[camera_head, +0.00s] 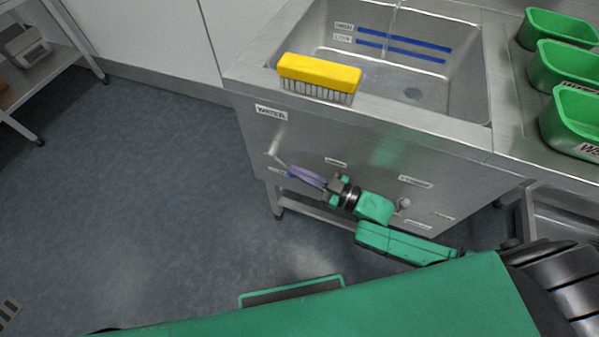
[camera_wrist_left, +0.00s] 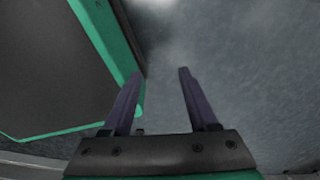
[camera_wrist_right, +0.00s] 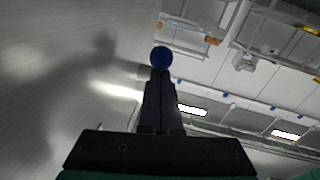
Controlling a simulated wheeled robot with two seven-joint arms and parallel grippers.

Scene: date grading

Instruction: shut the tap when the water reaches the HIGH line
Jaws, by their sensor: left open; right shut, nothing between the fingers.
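A steel sink (camera_head: 464,100) has two blue lines on its back wall, the upper HIGH line (camera_head: 404,40) and the lower line (camera_head: 400,52). A thin water stream (camera_head: 395,18) falls in from the top. The water surface is hard to make out; both lines and the drain show. A tap lever (camera_head: 277,158) is on the front panel near the WATER label, with a blue knob (camera_wrist_right: 161,57). My right gripper (camera_head: 297,175) is shut and empty, its fingertips close to the knob; contact cannot be told. My left gripper (camera_wrist_left: 158,75) is open and empty above the floor.
A yellow brush (camera_head: 319,72) lies on the sink's front rim. Several green bins (camera_head: 562,66) stand on the counter at right. The floor at left is clear.

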